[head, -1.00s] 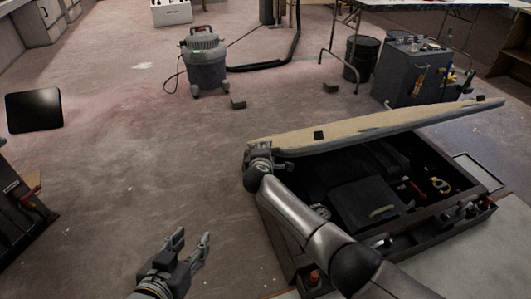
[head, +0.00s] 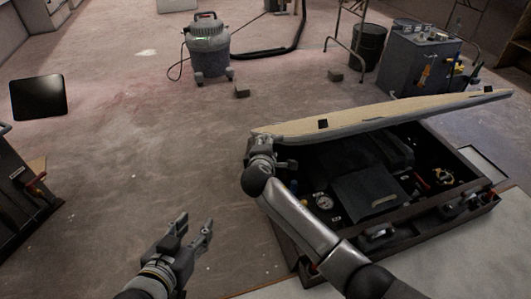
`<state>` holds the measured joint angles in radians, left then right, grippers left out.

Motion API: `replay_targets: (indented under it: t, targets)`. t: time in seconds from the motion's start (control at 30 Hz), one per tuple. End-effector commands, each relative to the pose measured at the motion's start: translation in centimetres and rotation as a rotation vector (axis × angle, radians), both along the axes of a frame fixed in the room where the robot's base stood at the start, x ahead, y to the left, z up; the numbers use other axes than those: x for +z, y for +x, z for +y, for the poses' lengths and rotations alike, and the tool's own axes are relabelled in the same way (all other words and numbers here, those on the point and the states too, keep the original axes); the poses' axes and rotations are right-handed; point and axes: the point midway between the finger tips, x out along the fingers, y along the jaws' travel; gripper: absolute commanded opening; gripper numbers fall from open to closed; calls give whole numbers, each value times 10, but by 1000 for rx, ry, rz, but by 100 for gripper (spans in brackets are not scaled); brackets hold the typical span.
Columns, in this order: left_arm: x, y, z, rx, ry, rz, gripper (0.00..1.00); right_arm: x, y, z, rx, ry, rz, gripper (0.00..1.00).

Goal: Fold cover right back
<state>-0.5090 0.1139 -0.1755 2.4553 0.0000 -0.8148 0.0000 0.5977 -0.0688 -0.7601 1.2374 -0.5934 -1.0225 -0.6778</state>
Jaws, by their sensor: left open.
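The cover (head: 385,118) is a pale tan panel with a dark square patch near its left end. It is tilted up along the back of an open dark box (head: 440,212). The box holds a black case, a round gauge and fittings. My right gripper (head: 268,150) is at the cover's left end, touching or very close to it. Its fingers are partly hidden against the edge, so I cannot tell if they grip. My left gripper (head: 193,238) is open and empty above the floor, left of the box.
A grey vacuum (head: 208,48) with a hose stands at the back. Small blocks (head: 242,91) lie on the floor. A grey cabinet (head: 415,65) and a dark bin (head: 368,45) stand behind the box. A black panel (head: 39,96) is at left.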

Motion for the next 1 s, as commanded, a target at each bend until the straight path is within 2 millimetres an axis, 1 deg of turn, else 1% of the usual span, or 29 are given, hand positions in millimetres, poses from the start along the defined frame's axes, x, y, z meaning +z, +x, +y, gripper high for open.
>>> replay_targets:
  t: [0.03,0.2,0.33,0.5,0.77,0.87,1.0]
  targets:
    - [0,0,0,0,0,0,42,2,-7,1,1,3,0,42]
    - [0,0,0,0,0,0,42,11,-26,3,2,2,-1,42]
    - [0,0,0,0,0,0,42,16,-36,5,2,1,-1,42]
    - [0,0,0,0,0,0,42,19,-42,5,0,0,0,42]
    - [0,0,0,0,0,1,42,19,-42,5,0,0,0,42]
    - [0,0,0,0,0,1,42,19,-42,5,0,0,0,31]
    - [0,1,0,0,-1,-3,42,17,-44,4,-1,14,3,13]
